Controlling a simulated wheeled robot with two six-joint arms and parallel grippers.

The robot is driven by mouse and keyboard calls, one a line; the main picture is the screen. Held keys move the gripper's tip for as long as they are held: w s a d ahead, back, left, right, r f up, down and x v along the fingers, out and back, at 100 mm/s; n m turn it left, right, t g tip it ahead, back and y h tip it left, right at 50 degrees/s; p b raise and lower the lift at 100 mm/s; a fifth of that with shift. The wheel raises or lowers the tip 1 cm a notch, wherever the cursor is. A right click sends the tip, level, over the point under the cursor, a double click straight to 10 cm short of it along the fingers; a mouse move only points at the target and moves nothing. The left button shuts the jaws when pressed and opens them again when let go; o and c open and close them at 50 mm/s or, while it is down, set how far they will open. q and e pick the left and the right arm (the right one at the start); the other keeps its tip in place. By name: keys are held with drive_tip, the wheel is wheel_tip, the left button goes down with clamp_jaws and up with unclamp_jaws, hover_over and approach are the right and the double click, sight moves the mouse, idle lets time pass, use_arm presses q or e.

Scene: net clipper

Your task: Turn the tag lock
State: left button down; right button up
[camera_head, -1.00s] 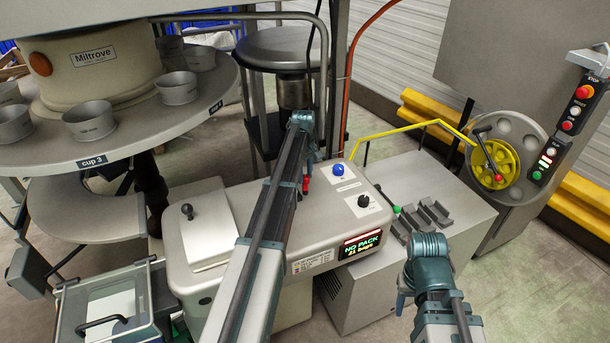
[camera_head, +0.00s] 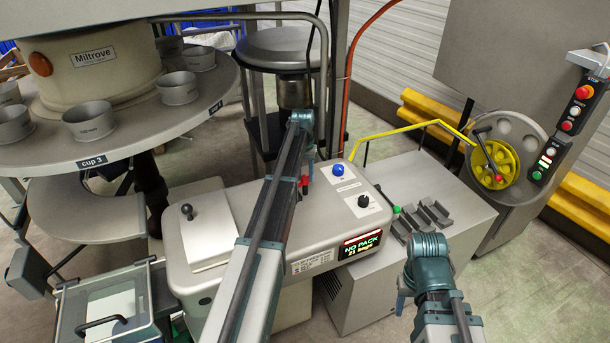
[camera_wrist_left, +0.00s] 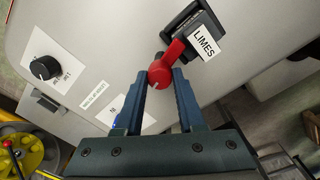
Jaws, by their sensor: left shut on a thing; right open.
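The red tag lock (camera_wrist_left: 159,75) is a round knob with a short arm that reaches up and right to a dark tag holder (camera_wrist_left: 190,30). A white tag (camera_wrist_left: 204,43) reading LIMES sits at that holder. In the left wrist view, my left gripper (camera_wrist_left: 160,83) has its two fingers on either side of the red knob, shut on it. In the head view, a bit of the red lock (camera_head: 304,184) shows beside my left arm; my left gripper (camera_head: 309,163) is mostly hidden behind its wrist. My right gripper (camera_head: 403,292) is open and empty, low in front of the grey cabinet, its fingers barely visible.
The panel has a blue button (camera_head: 338,170), a black knob (camera_head: 363,201) and a display (camera_head: 361,243) reading NO PACK. A lever (camera_head: 187,211) stands at left. A yellow handwheel (camera_head: 495,164) is at right. The round cup table (camera_head: 150,128) borders the left.

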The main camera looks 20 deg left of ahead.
sight(304, 176)
use_arm(q)
drive_tip(key=shift+m, duration=1.3)
drive_tip(key=c, duration=0.5)
unclamp_jaws()
drive_tip(key=r+p, duration=1.3)
drive_tip(key=p, duration=0.1)
drive_tip(key=shift+a+r, duration=0.25)
drive_tip(key=shift+r, duration=0.15)
